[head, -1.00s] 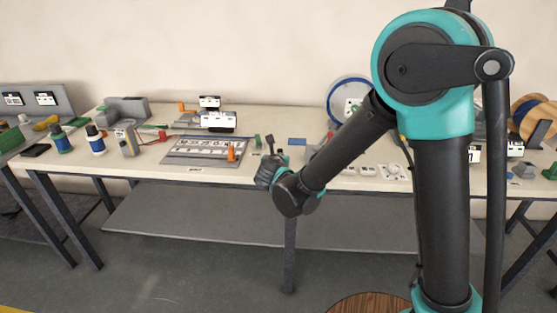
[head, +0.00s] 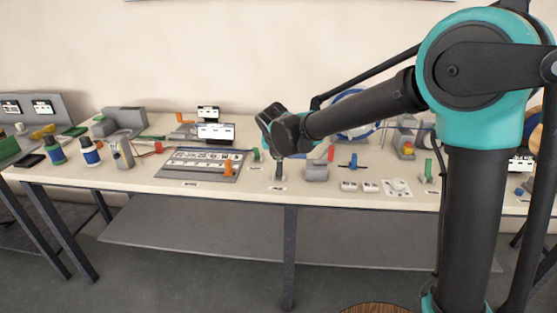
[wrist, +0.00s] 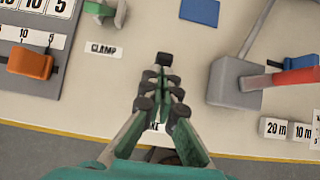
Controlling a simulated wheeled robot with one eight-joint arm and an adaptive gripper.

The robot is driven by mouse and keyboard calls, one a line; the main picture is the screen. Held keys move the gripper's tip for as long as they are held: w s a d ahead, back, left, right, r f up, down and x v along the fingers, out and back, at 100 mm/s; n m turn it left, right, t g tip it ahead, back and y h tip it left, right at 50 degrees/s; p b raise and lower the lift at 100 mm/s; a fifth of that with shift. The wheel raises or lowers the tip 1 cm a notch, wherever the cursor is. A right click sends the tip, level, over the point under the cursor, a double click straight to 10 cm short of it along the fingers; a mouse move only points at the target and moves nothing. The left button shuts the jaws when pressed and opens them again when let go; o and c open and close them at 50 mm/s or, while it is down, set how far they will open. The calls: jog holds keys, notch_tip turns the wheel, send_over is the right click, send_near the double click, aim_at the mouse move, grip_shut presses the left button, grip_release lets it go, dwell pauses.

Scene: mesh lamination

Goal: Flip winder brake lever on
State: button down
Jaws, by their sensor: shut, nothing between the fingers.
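My gripper (wrist: 162,88) is shut and empty. In the wrist view its fingers meet over the table near the front edge. A black square knob (wrist: 163,59) shows just beyond the fingertips; I cannot tell whether they touch it. A label (wrist: 155,127) under the fingers is mostly hidden, so I cannot tell whether this is the winder brake lever. In the head view my gripper (head: 279,170) points down at the front of the table and hides the knob. To its right is a grey block (head: 316,173) with a red handle (wrist: 295,77).
An orange slider (head: 228,168) on a grey scale board stands left. A green clamp (head: 256,154) with a CLAMP label (wrist: 104,50) is close by on the left. A blue pad (wrist: 200,12) lies behind. Tags reading 20 m and 10 m (wrist: 287,130) are at right.

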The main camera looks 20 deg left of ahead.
jog(key=shift+w+a, duration=0.15)
jog(key=shift+w, duration=0.35)
jog(key=shift+w, duration=0.1)
dwell(0.4)
